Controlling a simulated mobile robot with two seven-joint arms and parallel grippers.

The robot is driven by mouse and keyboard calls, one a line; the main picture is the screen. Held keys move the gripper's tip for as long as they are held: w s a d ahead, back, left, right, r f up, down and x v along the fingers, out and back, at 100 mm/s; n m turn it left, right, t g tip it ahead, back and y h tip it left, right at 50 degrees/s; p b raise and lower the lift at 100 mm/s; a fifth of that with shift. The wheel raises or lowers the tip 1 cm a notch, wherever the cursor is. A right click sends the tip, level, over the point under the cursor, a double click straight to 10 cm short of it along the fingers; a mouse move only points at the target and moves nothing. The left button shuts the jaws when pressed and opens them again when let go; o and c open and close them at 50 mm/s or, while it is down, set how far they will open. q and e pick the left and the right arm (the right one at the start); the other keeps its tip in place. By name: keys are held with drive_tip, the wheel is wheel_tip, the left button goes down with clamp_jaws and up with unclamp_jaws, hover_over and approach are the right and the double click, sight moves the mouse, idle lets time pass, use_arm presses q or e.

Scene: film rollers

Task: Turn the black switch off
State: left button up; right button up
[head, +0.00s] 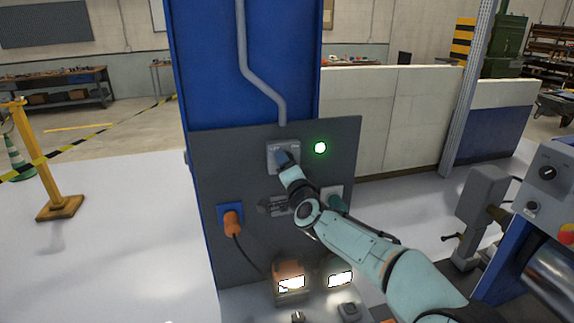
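A dark grey panel (205,165) stands upright on the front of a blue column. A light grey switch box (271,158) is fixed near its top middle. My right arm comes in from the lower right, and my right gripper (284,160) is at the front of this box. It covers the middle of the box, so the black switch and its position are hidden. I cannot tell whether the fingers touch or grip the switch. A round green lamp (320,148) right of the box is lit. My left gripper is not in view.
An orange plug (232,223) with a black cable sits in a blue socket at the panel's left. Orange (288,269) and dark boxes stand below.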

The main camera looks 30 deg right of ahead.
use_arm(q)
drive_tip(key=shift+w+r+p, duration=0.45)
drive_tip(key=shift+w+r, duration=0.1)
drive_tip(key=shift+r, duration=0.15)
use_arm(e)
drive_tip(key=shift+n, duration=2)
drive_tip(key=shift+f, duration=0.1)
drive_tip(key=o, duration=1.1)
drive_tip(key=shift+c, duration=0.2)
drive_tip(key=shift+s, duration=0.1)
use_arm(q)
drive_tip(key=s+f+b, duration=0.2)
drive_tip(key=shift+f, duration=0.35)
use_arm(e)
drive_tip(key=v, duration=1.3)
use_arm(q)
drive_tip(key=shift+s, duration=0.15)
use_arm(e)
drive_tip(key=shift+s+a, duration=0.1)
